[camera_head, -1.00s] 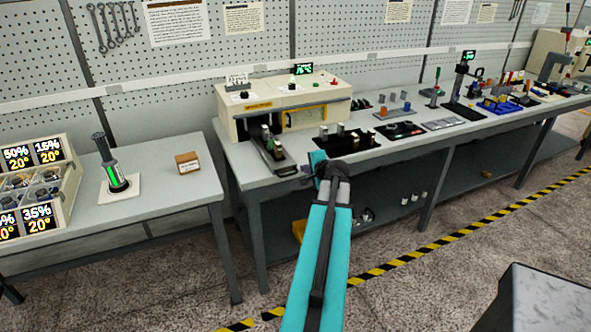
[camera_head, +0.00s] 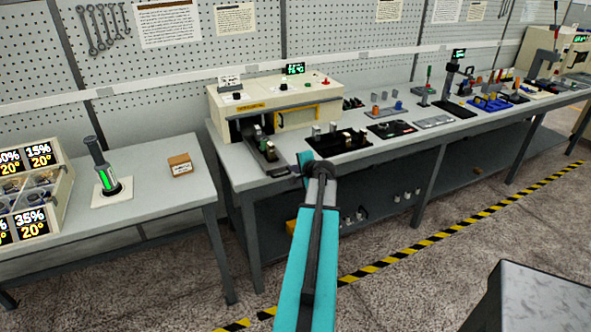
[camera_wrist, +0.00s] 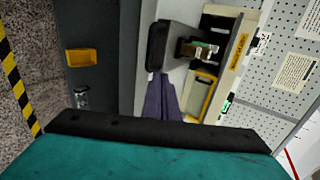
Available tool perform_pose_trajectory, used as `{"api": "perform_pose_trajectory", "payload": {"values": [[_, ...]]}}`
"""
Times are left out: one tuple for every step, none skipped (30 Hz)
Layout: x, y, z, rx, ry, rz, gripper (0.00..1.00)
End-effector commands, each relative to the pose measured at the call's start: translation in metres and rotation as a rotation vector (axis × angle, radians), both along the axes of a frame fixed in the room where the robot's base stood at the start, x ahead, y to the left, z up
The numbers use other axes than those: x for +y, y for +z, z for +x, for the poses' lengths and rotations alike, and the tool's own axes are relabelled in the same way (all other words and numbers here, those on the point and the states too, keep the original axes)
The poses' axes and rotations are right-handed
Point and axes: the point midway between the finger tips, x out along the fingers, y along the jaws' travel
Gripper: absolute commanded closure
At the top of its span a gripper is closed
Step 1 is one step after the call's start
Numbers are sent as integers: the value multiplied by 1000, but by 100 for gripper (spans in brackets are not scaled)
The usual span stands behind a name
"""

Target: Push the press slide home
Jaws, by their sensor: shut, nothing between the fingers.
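The press (camera_head: 275,92) is a cream box with a yellow-framed window on the left end of the long bench. Its dark slide (camera_head: 262,152) sticks out of the front opening and bears small metal and dark parts. In the wrist view, the slide's black rounded handle (camera_wrist: 158,45) stands at its outer end, with the carried parts (camera_wrist: 200,48) behind it towards the press. My gripper (camera_head: 287,171) is at the bench's front edge, beside the slide's outer end. In the wrist view its purple-grey fingers (camera_wrist: 160,92) are shut and empty, tips close to the handle's lower end; contact cannot be told.
A black tray with upright cylinders (camera_head: 340,143) sits right of the slide, close to my arm. More fixtures line the bench to the right. A separate table on the left holds a green-lit cylinder (camera_head: 105,172) and a small brown box (camera_head: 180,164).

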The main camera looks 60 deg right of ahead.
Motion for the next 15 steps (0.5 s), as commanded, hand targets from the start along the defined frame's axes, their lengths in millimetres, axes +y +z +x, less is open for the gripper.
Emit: {"api": "perform_pose_trajectory", "payload": {"values": [[-4, -2, 5, 1, 1, 1, 100], [-6, -3, 7, 1, 1, 1, 100], [-8, -5, 10, 1, 0, 1, 100], [-10, -7, 12, 1, 0, 1, 100], [-11, -8, 14, 0, 0, 1, 100], [-13, -10, 16, 0, 0, 1, 100], [-15, -12, 18, 0, 0, 1, 100], [-16, -13, 20, 0, 0, 1, 100], [-18, -15, 23, 1, 0, 1, 100], [-20, -16, 25, 1, 0, 1, 100], [-21, -18, 27, 1, 0, 1, 100], [-23, -19, 29, 1, 0, 1, 100], [-24, -21, 31, 1, 0, 1, 100], [-25, -22, 33, 1, 0, 1, 100], [-26, -24, 34, 1, 1, 1, 100]]}}
